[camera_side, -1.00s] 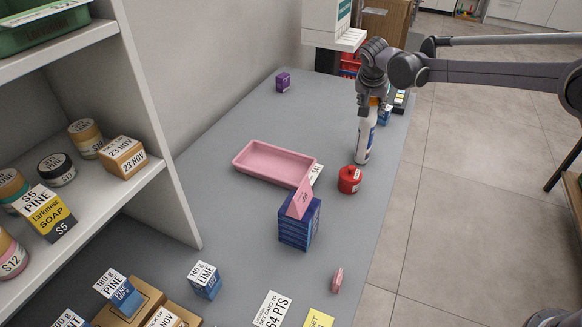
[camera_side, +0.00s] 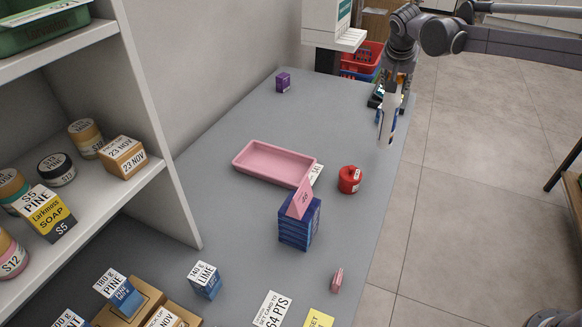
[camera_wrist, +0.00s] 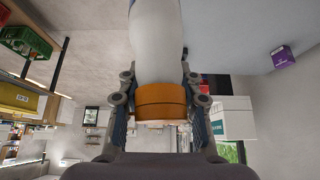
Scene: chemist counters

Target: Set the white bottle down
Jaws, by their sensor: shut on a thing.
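The white bottle (camera_side: 388,122) is upright with a slight tilt, near the right edge of the grey counter (camera_side: 350,120). My gripper (camera_side: 399,84) is shut on it near its top. In the wrist view the bottle's white body (camera_wrist: 157,40) and orange cap (camera_wrist: 162,101) sit between the fingers of my gripper (camera_wrist: 159,88). I cannot tell for sure whether the bottle's base touches the counter or hangs above it.
A red jar (camera_side: 349,180) stands in front of the bottle. A pink tray (camera_side: 272,164) lies to the left, with a stack of blue boxes (camera_side: 298,228) nearer. A purple box (camera_side: 283,83) stands at the back. Counter between the purple box and bottle is clear.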

